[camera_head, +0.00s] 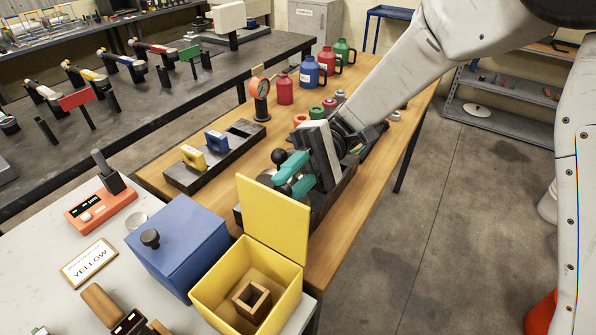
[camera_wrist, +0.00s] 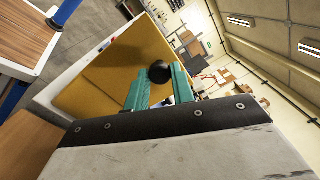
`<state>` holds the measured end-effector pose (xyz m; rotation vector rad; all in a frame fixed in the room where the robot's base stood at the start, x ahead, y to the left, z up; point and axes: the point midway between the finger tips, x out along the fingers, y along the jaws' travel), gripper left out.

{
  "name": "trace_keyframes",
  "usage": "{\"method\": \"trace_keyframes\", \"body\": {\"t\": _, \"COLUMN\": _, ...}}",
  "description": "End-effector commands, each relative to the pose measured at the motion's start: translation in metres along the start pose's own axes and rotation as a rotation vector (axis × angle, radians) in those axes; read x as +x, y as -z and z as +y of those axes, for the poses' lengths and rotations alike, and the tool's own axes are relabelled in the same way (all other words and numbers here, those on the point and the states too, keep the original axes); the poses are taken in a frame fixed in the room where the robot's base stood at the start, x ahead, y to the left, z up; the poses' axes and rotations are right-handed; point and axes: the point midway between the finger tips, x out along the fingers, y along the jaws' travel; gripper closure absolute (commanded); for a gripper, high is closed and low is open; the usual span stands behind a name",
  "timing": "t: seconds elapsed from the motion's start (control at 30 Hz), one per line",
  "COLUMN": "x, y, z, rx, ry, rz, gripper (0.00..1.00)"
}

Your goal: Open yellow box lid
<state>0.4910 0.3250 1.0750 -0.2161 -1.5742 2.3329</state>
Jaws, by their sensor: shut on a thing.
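The yellow box (camera_head: 205,296) stands at the front of the bench with its top open. Its yellow lid (camera_head: 275,215) stands raised, roughly upright, at the box's far edge; it also fills much of the wrist view (camera_wrist: 100,85). My gripper (camera_head: 282,178) is behind the lid, its teal fingers close to the lid's outer face. In the wrist view the fingers are shut on the lid's round black knob (camera_wrist: 160,72). The head view does not clearly show this grip. A hollow square wooden piece (camera_head: 252,300) lies inside the box.
A closed blue box (camera_head: 175,245) with a black knob stands left of the yellow box. A card reading YELLOW (camera_head: 90,262) and a red meter (camera_head: 100,203) lie further left. A dark tray with yellow and blue pieces (camera_head: 215,155) and several coloured bottles (camera_head: 312,72) stand behind.

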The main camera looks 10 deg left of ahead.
Motion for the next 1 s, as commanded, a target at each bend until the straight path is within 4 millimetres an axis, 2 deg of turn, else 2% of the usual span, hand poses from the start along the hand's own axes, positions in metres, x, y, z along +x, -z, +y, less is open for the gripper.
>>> {"method": "trace_keyframes", "body": {"t": 0.57, "x": 0.003, "y": 0.0031, "z": 0.0026, "rx": 0.001, "ry": 0.026, "rz": -0.015, "gripper": 1.0}}
{"method": "trace_keyframes", "body": {"t": 0.6, "x": 0.003, "y": 0.0031, "z": 0.0026, "rx": 0.001, "ry": 0.026, "rz": -0.015, "gripper": 0.7}}
{"method": "trace_keyframes", "body": {"t": 0.67, "x": 0.003, "y": 0.0031, "z": 0.0026, "rx": 0.001, "ry": 0.026, "rz": -0.015, "gripper": 0.53}}
{"method": "trace_keyframes", "body": {"t": 1.0, "x": 0.0029, "y": 0.0026, "z": 0.0022, "rx": 0.001, "ry": 0.026, "rz": -0.016, "gripper": 0.53}}
